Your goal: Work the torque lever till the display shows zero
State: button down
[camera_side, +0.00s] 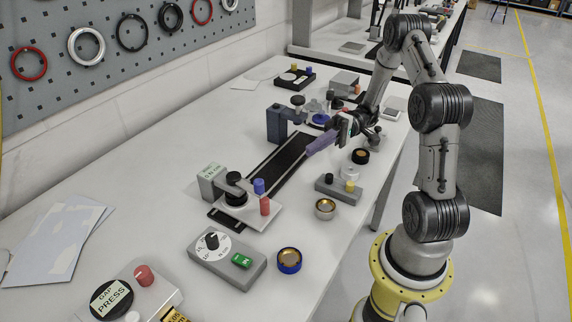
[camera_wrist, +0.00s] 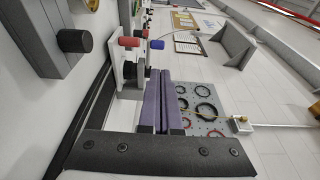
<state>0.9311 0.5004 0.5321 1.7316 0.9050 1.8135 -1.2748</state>
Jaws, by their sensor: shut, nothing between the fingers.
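My gripper (camera_side: 311,150) has purple fingers, pressed together and empty, above the table over the right edge of the black rail. In the wrist view the shut fingers (camera_wrist: 159,75) point towards a pale plate with a red knob (camera_wrist: 129,42) and a blue knob (camera_wrist: 157,45). In the side view, a dark lever (camera_side: 243,184) sits on a pale plate (camera_side: 262,217) at the rail's near end, beside the blue and red posts. The fingers are apart from it.
A dial box (camera_side: 223,272) with a green button stands in front of the lever plate. A grey box with a yellow knob (camera_side: 350,186) and several round cups lie to the right. A blue-grey post (camera_side: 276,125) stands behind the rail. A pegboard (camera_side: 110,60) hangs on the wall.

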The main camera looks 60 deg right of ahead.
aim_at(262, 181)
jog(key=x, duration=1.3)
jog(key=shift+w+a, duration=0.1)
jog(key=shift+a, duration=0.25)
jog(key=shift+s+a+m+t+h, duration=0.15)
jog(key=shift+a+m+t+h, duration=0.15)
jog(key=shift+a+m+t, duration=0.35)
jog(key=shift+s+a+m+t+h, duration=0.1)
jog(key=shift+a+m+t+h, duration=0.25)
jog(key=shift+t, duration=0.6)
jog(key=shift+s+a+m+t+h, duration=0.15)
jog(key=shift+a+m+t+h, duration=0.15)
jog(key=shift+m+t, duration=0.4)
jog(key=shift+w+a, duration=0.15)
jog(key=shift+a, duration=1.35)
jog(key=x, duration=0.5)
jog(key=shift+w+d, duration=0.1)
jog(key=shift+d, duration=0.1)
